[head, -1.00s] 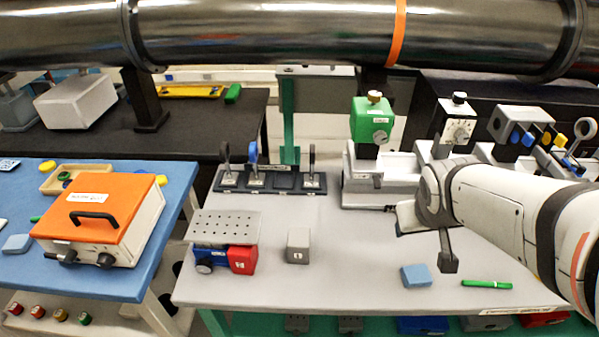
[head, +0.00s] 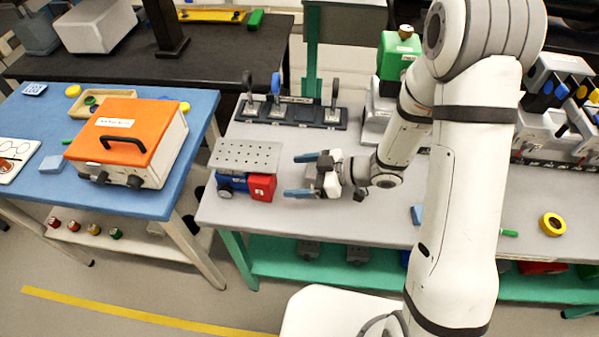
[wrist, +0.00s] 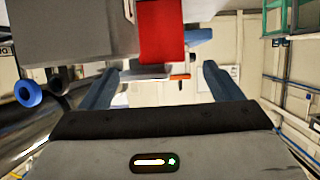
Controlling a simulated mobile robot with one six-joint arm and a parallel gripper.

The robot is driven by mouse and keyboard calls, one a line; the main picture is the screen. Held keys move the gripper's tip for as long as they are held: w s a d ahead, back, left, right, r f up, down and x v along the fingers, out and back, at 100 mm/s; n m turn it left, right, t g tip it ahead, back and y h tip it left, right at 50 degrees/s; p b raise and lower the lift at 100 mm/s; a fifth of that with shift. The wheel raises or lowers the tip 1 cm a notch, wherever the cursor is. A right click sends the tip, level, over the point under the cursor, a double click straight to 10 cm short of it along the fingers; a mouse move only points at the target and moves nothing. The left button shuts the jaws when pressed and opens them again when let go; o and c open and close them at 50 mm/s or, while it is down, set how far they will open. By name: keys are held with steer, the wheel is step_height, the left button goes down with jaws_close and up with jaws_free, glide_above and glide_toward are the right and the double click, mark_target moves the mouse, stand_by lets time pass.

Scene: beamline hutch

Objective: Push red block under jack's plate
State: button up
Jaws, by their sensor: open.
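The red block (head: 262,188) stands on the grey table at the front right corner of the jack, against or very near its blue body (head: 232,184). The jack's perforated grey plate (head: 246,155) is above; I cannot tell whether any of the block lies beneath it. My gripper (head: 293,175) is low over the table, right of the block, with its two blue fingers spread and pointing left at it. Nothing shows between the fingers. In the wrist view the red block (wrist: 161,30) is ahead, beyond the gap between the fingertips (wrist: 160,72).
A rack with upright handles (head: 290,112) stands behind the jack. A blue table with an orange-topped box (head: 124,130) is to the left, across a gap. A small blue block (head: 417,214) and a yellow tape roll (head: 552,224) lie to the right.

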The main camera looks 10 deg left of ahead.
mark_target(273, 177)
steer(key=shift+s+a, duration=0.1)
steer(key=shift+p+x, duration=0.4)
steer(key=shift+x, duration=3.5)
steer(key=c, duration=1.2)
